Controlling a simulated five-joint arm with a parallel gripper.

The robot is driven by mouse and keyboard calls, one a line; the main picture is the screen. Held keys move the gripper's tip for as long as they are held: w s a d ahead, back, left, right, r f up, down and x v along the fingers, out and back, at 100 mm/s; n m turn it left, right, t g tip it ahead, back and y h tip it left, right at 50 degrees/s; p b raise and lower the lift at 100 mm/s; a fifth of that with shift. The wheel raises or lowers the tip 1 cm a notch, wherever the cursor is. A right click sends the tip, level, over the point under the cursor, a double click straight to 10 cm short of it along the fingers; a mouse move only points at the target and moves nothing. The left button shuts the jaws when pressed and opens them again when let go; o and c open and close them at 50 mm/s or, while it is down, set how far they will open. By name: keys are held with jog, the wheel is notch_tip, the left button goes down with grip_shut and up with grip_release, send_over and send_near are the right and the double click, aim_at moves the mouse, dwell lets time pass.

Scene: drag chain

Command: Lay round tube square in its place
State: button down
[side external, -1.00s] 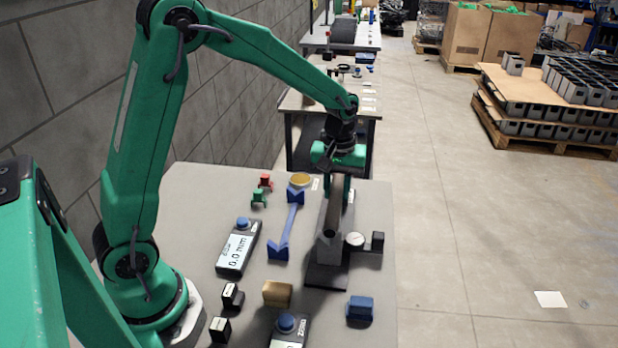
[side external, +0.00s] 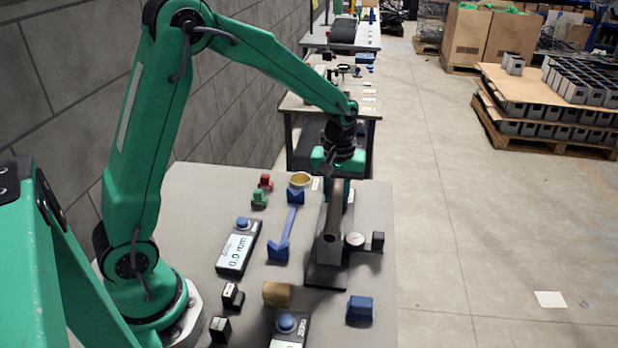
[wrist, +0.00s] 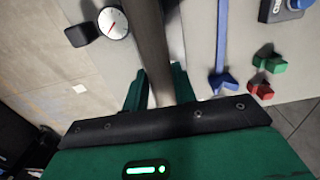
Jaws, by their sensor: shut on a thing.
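The round tube (side external: 335,214) is a grey-brown bar in the side external view. My gripper (side external: 338,190) is shut on it toward its far end. The tube points toward the camera along a dark grey fixture (side external: 327,276). Its near end appears at the top of the fixture's near block (side external: 331,250); whether it fully touches the notch is hard to tell. In the wrist view, the tube (wrist: 149,35) runs between the two green fingers of my gripper (wrist: 159,88). The far support is hidden behind my gripper.
A dial gauge (side external: 354,240) stands just right of the fixture. A tan block (side external: 277,293) and a blue block (side external: 360,309) lie in front.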

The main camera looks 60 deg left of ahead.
jog(key=shift+f, duration=0.85)
dwell(0.4)
dwell(0.4)
jog(key=c, duration=1.1)
grip_release()
jog(key=shift+o, duration=0.2)
jog(key=shift+r, duration=0.1)
notch_tip(320, 180, up, 7)
jog(key=shift+r, duration=0.35)
